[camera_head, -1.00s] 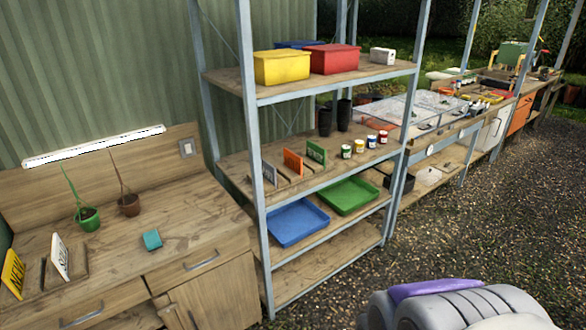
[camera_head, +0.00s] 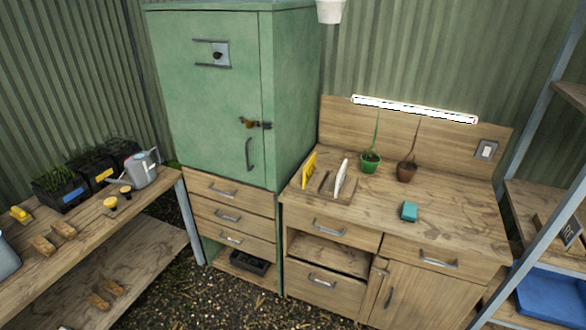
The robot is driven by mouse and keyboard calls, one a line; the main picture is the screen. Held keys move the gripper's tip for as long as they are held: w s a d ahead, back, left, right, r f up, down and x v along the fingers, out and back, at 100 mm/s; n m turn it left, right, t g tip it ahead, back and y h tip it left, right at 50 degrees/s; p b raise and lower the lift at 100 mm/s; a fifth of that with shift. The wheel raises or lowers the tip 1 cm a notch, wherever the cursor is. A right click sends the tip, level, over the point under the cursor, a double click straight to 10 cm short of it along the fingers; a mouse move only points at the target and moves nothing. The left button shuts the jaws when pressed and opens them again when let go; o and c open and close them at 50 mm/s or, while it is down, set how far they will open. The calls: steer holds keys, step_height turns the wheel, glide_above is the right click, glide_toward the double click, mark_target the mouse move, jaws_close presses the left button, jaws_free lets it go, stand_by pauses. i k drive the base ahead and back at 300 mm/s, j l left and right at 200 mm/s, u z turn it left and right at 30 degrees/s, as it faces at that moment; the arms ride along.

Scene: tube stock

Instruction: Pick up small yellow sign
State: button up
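The small yellow sign (camera_head: 309,169) stands upright, seen nearly edge-on, in a wooden slotted holder (camera_head: 325,190) at the left end of the wooden workbench (camera_head: 455,213). A white sign (camera_head: 341,178) stands in the same holder to its right, with an empty-looking slot between them. The lettering on the yellow sign cannot be read from here. My gripper is not in view.
A green cabinet (camera_head: 222,95) stands left of the workbench. A table (camera_head: 113,228) with a watering can (camera_head: 143,169) is at left. Gravel floor (camera_head: 205,302) shows in front.

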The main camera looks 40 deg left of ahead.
mark_target(309, 167)
steer(key=u, duration=1.45)
steer(key=i+z, duration=0.15)
steer(key=i, duration=0.45)
steer(key=i+z, duration=0.15)
steer(key=i, duration=0.4)
steer(key=i+j+z, duration=0.15)
steer(key=i, duration=0.45)
steer(key=i+j+z, duration=0.15)
steer(key=i, duration=0.45)
